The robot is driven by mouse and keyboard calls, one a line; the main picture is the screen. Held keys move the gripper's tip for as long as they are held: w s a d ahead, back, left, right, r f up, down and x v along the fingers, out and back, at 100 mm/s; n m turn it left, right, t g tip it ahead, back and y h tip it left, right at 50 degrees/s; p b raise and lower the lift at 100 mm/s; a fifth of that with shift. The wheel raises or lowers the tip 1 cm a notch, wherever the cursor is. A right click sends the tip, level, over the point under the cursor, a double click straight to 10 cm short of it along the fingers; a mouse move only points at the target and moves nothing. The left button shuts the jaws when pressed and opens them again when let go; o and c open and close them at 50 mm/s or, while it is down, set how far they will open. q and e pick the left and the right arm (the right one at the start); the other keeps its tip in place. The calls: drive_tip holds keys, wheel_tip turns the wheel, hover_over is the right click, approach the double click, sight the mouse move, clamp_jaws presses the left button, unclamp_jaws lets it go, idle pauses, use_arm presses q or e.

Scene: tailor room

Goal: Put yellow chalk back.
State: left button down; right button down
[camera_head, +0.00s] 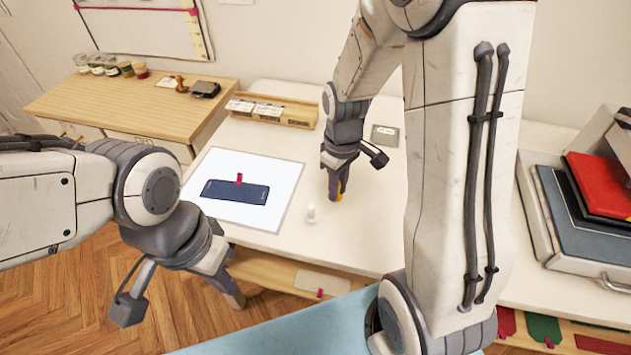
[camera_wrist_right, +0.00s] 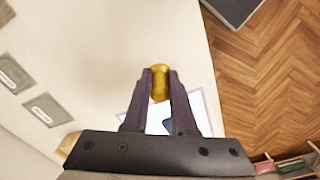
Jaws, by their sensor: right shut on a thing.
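The yellow chalk (camera_wrist_right: 159,82) is pinched between the two dark fingertips of my right gripper (camera_wrist_right: 159,76). In the head view a bit of the chalk (camera_head: 340,196) shows at the fingertips of my right gripper (camera_head: 335,193), which points down low over the white table. I cannot tell whether the chalk touches the tabletop. A wooden tray with pale labelled compartments (camera_head: 272,110) stands at the back of the table, behind and left of my right gripper. My left gripper (camera_head: 237,298) hangs empty at the table's front left; its finger gap is not clear.
A white sheet (camera_head: 270,218) with a dark blue folded item (camera_head: 234,192) lies further left. A grey card (camera_head: 385,135) lies behind. Stacked folders (camera_head: 590,215) stand at right.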

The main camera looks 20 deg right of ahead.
drive_tip(key=w+f+p, duration=0.1)
drive_tip(key=w+f, duration=0.1)
drive_tip(key=w, duration=0.1)
drive_tip(key=w+f+p, duration=0.1)
drive_tip(key=w+f, duration=0.1)
drive_tip(key=w, duration=0.2)
drive_tip(key=w+f+p, duration=0.1)
drive_tip(key=w+f, duration=0.1)
drive_tip(key=w, duration=0.2)
drive_tip(key=shift+f, duration=0.3)
wheel_tip(320, 180, down, 4)
drive_tip(key=shift+r+p, duration=0.15)
drive_tip(key=shift+p, duration=0.8)
drive_tip(key=shift+f, duration=0.25)
drive_tip(key=shift+f, duration=0.15)
drive_tip(key=c, duration=0.7)
unclamp_jaws()
